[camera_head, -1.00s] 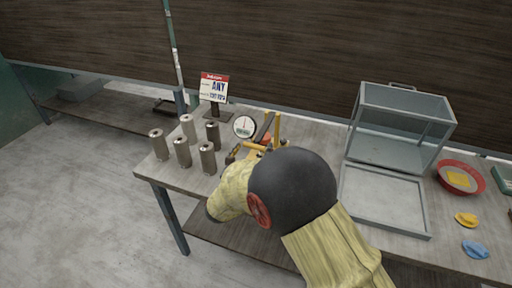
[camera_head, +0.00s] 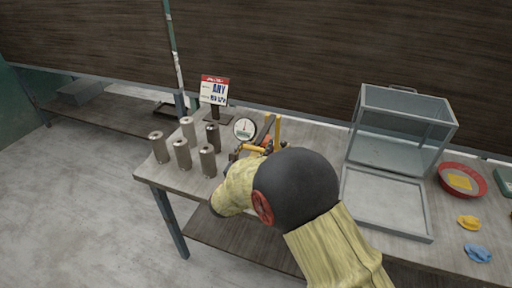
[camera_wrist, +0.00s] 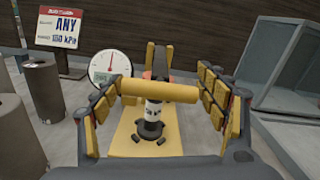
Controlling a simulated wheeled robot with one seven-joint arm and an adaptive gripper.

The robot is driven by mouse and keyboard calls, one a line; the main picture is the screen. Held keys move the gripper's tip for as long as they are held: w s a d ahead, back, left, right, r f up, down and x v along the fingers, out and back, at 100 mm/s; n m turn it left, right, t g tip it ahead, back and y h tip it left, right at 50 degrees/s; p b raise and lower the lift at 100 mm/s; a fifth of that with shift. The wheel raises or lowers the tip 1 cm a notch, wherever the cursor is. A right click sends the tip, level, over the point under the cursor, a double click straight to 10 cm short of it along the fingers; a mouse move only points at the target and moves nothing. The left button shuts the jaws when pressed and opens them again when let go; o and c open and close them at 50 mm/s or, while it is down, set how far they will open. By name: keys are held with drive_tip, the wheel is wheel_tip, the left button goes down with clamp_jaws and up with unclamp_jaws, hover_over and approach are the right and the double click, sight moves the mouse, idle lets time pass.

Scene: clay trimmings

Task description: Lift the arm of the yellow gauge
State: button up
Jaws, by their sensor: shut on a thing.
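The yellow gauge stands on the table, with its round white dial (camera_head: 245,128) left of a yellow upright (camera_head: 277,131). The gauge's arm ends in a yellow crossbar (camera_wrist: 158,91), which lies level between the two padded fingers of my gripper (camera_wrist: 161,88). My gripper is shut on this crossbar, touching its ends. In the head view my wrist hides much of the gauge's lower part.
Several grey-brown cylinders (camera_head: 181,154) stand left of the gauge, and a sign (camera_head: 214,90) stands behind them. A clear case (camera_head: 402,125) and a shallow grey tray (camera_head: 428,228) are to the right. A red bowl (camera_head: 486,180) and yellow and blue pieces lie farther right.

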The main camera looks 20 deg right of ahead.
drive_tip(key=c, duration=0.9)
drive_tip(key=shift+c, duration=0.2)
drive_tip(key=shift+d, duration=0.1)
